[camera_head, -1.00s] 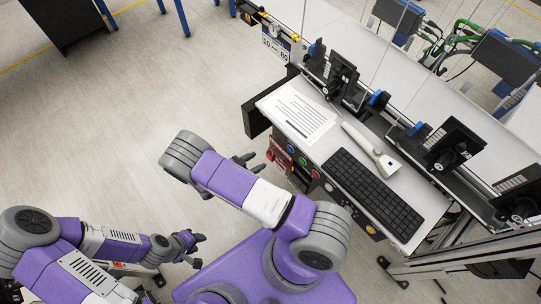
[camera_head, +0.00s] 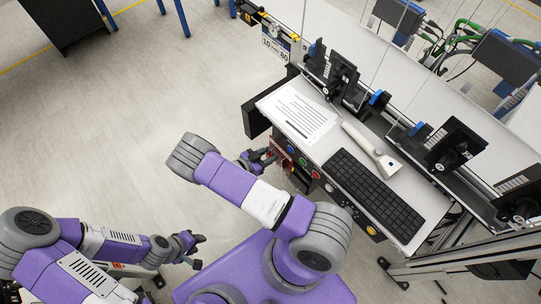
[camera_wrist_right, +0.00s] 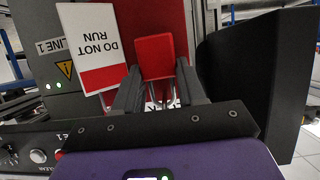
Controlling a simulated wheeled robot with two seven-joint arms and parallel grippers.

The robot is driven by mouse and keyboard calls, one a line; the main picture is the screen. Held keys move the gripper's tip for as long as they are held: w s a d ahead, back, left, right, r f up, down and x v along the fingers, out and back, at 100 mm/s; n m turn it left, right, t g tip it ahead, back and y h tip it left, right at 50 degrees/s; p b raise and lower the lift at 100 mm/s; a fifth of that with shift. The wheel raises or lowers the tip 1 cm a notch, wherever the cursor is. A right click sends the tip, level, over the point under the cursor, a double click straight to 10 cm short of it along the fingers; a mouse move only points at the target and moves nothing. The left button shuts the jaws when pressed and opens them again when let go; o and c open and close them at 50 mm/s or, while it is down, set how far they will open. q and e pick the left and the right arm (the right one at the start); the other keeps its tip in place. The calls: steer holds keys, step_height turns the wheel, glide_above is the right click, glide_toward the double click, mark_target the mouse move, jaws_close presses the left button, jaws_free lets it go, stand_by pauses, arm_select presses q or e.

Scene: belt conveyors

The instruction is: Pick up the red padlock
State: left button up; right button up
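The red padlock (camera_wrist_right: 154,57) shows in the right wrist view, its metal shackle toward the bottom of the picture, against a red panel. My right gripper (camera_wrist_right: 158,78) has its two dark fingers apart, one on each side of the padlock. I see no clear grip on it; whether the fingertips touch its sides is hard to tell. In the head view the right gripper (camera_head: 264,157) is at the front of the control box, and the padlock is too small to make out there. My left gripper (camera_head: 198,249) is open and empty, low on the left, away from the bench.
A white DO NOT RUN tag (camera_wrist_right: 91,47) hangs beside the padlock. A dark panel (camera_wrist_right: 254,70) stands close on the right in the wrist view. Coloured buttons (camera_head: 302,161) sit on the box under the bench with its keyboard (camera_head: 373,194) and scanner (camera_head: 371,150). Floor at left is clear.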

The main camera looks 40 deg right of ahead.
steer(key=shift+c, duration=1.2)
steer(key=shift+r, duration=0.5)
steer(key=s+a, duration=0.1)
steer(key=a, duration=1.7)
steer(key=shift+s+r, duration=0.15)
steer(key=shift+r, duration=0.15)
